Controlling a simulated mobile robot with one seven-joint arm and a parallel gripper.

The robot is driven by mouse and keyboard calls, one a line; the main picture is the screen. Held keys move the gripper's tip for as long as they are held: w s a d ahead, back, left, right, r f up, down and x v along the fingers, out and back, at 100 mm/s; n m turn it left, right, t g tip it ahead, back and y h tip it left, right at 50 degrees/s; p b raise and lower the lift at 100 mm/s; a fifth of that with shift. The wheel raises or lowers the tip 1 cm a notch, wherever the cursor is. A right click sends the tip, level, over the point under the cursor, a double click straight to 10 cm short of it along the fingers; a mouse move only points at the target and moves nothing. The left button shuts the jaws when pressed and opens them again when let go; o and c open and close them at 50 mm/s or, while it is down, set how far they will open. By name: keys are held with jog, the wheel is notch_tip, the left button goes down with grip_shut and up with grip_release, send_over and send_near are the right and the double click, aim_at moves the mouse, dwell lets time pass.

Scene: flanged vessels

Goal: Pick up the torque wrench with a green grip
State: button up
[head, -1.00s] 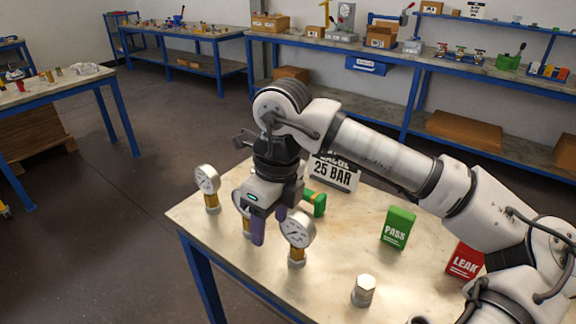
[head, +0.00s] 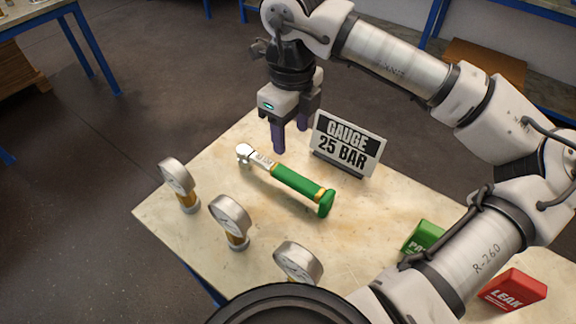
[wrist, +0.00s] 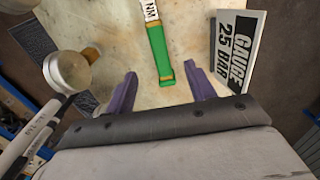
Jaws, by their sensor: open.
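The torque wrench lies flat on the table, with a green grip (head: 297,184) and a silver head (head: 246,154) pointing to the left in the head view. In the wrist view its green grip (wrist: 158,52) points down between my fingers, and its silver head is out of frame. My gripper (head: 291,140) has two purple fingers, apart and empty. In the head view it shows behind the wrench's shaft, left of the sign; its exact height is hard to tell. In the wrist view the end of the grip lies between the fingertips of my gripper (wrist: 161,77), with clear space on both sides.
A "GAUGE 25 BAR" sign (head: 347,143) stands close to the wrench and my right finger. Several gauges (head: 231,220) stand along the table's near-left edge. A green PASS block (head: 423,237) and a red LEAK block (head: 514,290) are at right.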

jog(key=p, duration=0.1)
send_over(288, 173)
jog(key=f, duration=0.6)
jog(key=shift+s+d+f, duration=0.15)
jog(key=shift+d+f, duration=0.1)
jog(key=shift+f, duration=0.15)
jog(key=shift+a+f+p, duration=0.15)
jog(key=shift+f+p, duration=0.45)
jog(key=shift+f, duration=0.8)
jog(key=shift+a+f+p, duration=0.1)
jog(key=shift+f+p, duration=0.5)
jog(key=shift+f, duration=0.8)
jog(key=c, duration=1.2)
